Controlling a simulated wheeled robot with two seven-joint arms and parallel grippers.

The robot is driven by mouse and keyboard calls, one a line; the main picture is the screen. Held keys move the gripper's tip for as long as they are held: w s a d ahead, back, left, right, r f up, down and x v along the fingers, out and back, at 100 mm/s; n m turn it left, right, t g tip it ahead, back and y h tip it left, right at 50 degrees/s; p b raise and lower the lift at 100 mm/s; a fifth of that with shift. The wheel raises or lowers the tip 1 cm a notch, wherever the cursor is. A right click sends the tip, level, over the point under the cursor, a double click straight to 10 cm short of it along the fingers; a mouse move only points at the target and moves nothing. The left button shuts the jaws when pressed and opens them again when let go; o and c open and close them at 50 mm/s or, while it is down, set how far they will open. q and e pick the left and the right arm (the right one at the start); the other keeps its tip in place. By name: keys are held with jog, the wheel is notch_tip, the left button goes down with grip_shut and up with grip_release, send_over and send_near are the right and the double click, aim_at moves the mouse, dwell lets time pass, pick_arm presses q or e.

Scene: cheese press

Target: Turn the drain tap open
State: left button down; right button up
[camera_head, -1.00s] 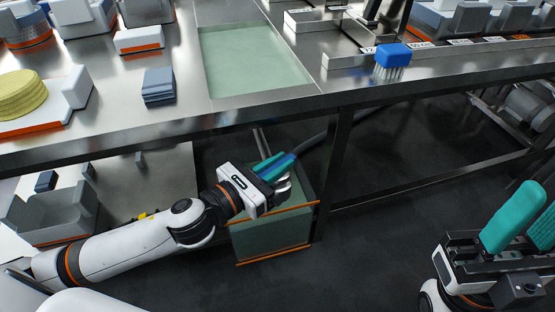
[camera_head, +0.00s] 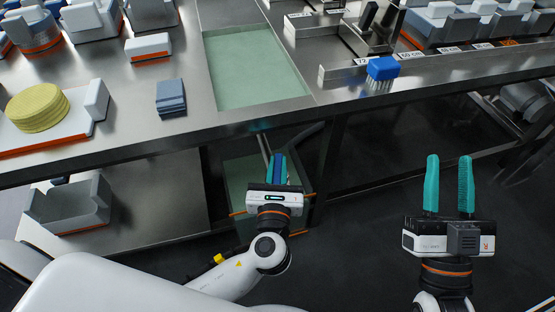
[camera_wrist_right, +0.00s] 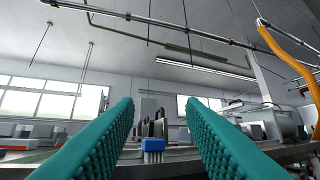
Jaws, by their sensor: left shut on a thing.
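My left gripper (camera_head: 277,163) is below the table edge, under the green-tinted basin (camera_head: 255,70), with its fingers pointing away. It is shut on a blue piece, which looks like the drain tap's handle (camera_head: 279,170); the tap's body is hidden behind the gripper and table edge. A green-tinted bin (camera_head: 240,175) with orange edges stands on the floor beneath, partly hidden by the gripper. My right gripper (camera_head: 449,172) is open and empty, its teal fingers upright in front of the table. Its fingers also show apart in the right wrist view (camera_wrist_right: 162,120).
A blue brush (camera_head: 382,68) lies near the table's front edge. Grey cloths (camera_head: 170,97) and a yellow round stack (camera_head: 38,108) sit at left. A table leg (camera_head: 328,165) stands right of the bin. Floor between the grippers is clear.

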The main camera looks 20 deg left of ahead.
pick_arm(q)
jog(key=n+g+y+p, duration=0.1)
jog(key=n+y, duration=0.1)
jog(key=y, duration=0.1)
jog(key=shift+r+p, duration=0.1)
jog(key=shift+p, duration=0.2)
jog(key=shift+n+g+y+p, duration=0.65)
jog(key=shift+n+y, duration=0.25)
jog(key=shift+y, duration=0.6)
pick_arm(e)
notch_tip(320, 180, down, 13)
jog(key=w+d+g+h, duration=0.1)
jog(key=g+h, duration=0.2)
jog(key=g, duration=0.6)
jog(key=shift+w+d+r+g, duration=0.15)
jog(key=shift+w+d+g, duration=0.1)
jog(key=shift+d+g, duration=0.05)
pick_arm(q)
jog(key=c, duration=1.4)
grip_release()
jog(key=shift+o, duration=0.2)
